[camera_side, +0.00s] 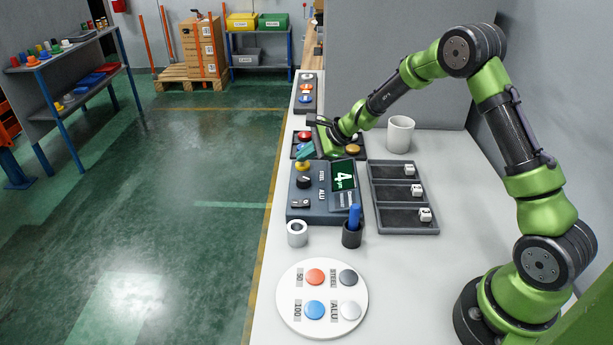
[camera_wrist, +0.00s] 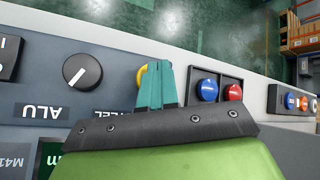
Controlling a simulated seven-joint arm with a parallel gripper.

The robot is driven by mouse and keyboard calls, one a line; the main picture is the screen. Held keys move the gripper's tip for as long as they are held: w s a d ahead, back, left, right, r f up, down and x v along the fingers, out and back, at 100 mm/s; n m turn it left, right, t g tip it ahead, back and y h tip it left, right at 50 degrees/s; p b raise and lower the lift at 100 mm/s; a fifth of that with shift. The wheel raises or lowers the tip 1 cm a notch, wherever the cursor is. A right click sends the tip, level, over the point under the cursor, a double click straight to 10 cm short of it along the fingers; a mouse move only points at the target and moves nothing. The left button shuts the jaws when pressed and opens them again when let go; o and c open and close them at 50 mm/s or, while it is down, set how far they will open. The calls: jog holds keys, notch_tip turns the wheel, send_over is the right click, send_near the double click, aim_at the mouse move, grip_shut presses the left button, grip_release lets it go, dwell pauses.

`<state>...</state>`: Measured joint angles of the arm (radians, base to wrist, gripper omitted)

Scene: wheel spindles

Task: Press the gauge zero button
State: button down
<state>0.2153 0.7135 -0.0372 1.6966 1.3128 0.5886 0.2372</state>
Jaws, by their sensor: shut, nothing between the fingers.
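The gauge (camera_side: 328,212) is a dark grey box on the bench with a green-lit display (camera_side: 344,174) showing a 4. Its black knob also shows in the wrist view (camera_wrist: 82,70). A yellow button (camera_side: 303,167) sits at its far left corner, and in the wrist view the button (camera_wrist: 140,75) is partly hidden behind my fingers. My gripper (camera_side: 303,156), with teal fingers, is shut and empty, its tips right by the yellow button. In the wrist view the fingers (camera_wrist: 156,72) overlap the button's right side. I cannot tell whether they touch it.
Red and blue buttons (camera_wrist: 207,90) stand in a tray just beyond the gauge. A three-part tray (camera_side: 403,228) holds white blocks. A white mug (camera_side: 399,134), a white ring (camera_side: 297,232), a dark cup (camera_side: 352,238) with a blue piece and a round white plate (camera_side: 322,329) stand nearby.

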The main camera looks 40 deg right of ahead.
aim_at(306, 165)
jog(key=shift+f, duration=0.45)
dwell(0.8)
jog(key=shift+r, duration=0.8)
jog(key=shift+r, duration=2.55)
